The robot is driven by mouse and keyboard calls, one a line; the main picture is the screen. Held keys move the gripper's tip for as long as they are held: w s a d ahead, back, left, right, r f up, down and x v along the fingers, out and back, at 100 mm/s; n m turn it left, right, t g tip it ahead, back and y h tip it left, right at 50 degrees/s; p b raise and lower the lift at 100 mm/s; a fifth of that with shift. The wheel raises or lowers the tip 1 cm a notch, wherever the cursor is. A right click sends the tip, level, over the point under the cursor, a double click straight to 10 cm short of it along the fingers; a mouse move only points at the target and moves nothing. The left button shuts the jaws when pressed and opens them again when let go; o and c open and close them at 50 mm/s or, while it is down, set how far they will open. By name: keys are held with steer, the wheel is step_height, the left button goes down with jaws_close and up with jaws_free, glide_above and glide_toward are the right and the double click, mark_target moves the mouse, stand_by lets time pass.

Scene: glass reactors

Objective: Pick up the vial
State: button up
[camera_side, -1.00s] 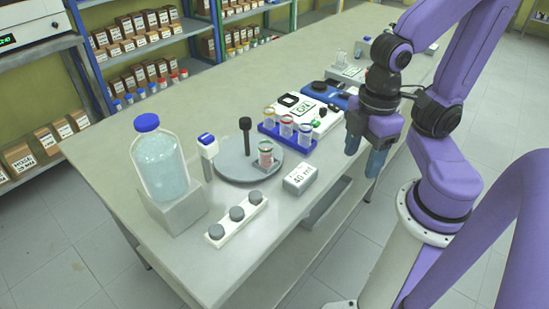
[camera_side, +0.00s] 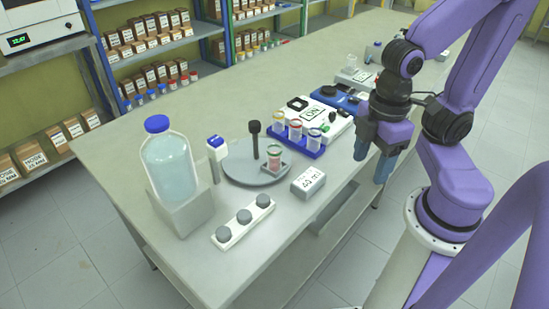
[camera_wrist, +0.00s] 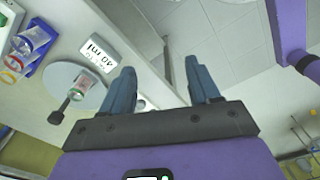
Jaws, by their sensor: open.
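A clear vial (camera_side: 274,158) with pinkish contents stands on the round grey plate of a stand (camera_side: 250,175). It also shows in the wrist view (camera_wrist: 82,85). Several more vials with coloured rings (camera_side: 295,130) stand in a blue rack (camera_side: 306,150). I cannot tell which vial the task means. My gripper (camera_side: 373,160) is open and empty, its blue fingers pointing down near the table edge, to the right of the rack. In the wrist view the fingers (camera_wrist: 160,75) are spread apart, with nothing between them.
A white box marked 40 ml (camera_side: 308,183) sits near the table edge. A blue-capped bottle (camera_side: 167,165) stands on a block at left, by a white strip with grey knobs (camera_side: 243,221). A balance (camera_side: 320,115) is behind the rack. The back left table is clear.

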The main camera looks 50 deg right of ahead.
steer(key=shift+o, duration=1)
step_height(320, 180, up, 3)
steer(key=n, duration=1)
glide_above(274, 152)
steer(key=f, duration=1.7)
steer(key=shift+s+a+f, duration=0.15)
steer(key=shift+s+a, duration=0.05)
steer(key=shift+a, duration=0.05)
steer(key=c, duration=1.1)
steer(key=shift+c, duration=0.2)
